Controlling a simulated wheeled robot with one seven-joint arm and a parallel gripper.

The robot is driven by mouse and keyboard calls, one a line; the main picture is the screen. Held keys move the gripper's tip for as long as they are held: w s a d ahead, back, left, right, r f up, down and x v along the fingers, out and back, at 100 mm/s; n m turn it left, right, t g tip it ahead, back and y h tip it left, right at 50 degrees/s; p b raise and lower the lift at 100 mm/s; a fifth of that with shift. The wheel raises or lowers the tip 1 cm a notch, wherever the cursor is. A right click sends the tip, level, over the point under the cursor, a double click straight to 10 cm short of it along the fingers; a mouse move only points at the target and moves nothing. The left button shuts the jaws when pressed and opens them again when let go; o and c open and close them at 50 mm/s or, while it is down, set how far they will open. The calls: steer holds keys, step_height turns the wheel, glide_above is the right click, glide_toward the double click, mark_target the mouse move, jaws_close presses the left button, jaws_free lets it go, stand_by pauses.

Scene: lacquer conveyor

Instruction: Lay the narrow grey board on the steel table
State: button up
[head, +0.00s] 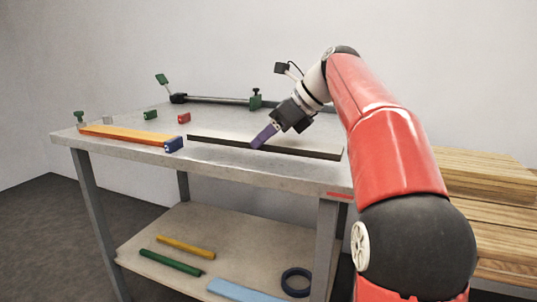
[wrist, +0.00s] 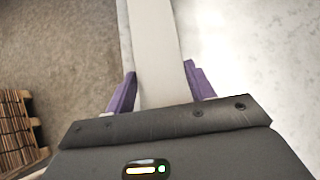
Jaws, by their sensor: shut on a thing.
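The narrow grey board (head: 308,151) lies lengthwise near the front edge of the steel table (head: 262,174), its dark long side facing the head camera. In the wrist view the board (wrist: 157,55) is pale grey and runs up between the purple fingers. My gripper (head: 262,138) is shut across the board's width near its middle, with one finger on each side (wrist: 160,88). The board looks level and close to the tabletop. I cannot tell whether it touches the surface or hangs slightly above it.
Small red (head: 184,118) and green (head: 150,115) blocks and a long clamp (head: 215,100) are behind. Stacked timber (head: 490,165) stands right. The lower shelf (head: 215,245) holds coloured bars and a ring.

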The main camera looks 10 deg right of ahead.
mark_target(275, 141)
step_height(275, 141, down, 3)
steer(key=b, duration=0.2)
steer(key=shift+b, duration=0.35)
steer(key=shift+r, duration=0.1)
steer(key=o, duration=1.2)
steer(key=shift+c, duration=0.2)
steer(key=shift+r, duration=0.15)
steer(key=p+v, duration=0.5)
steer(key=v, duration=0.7)
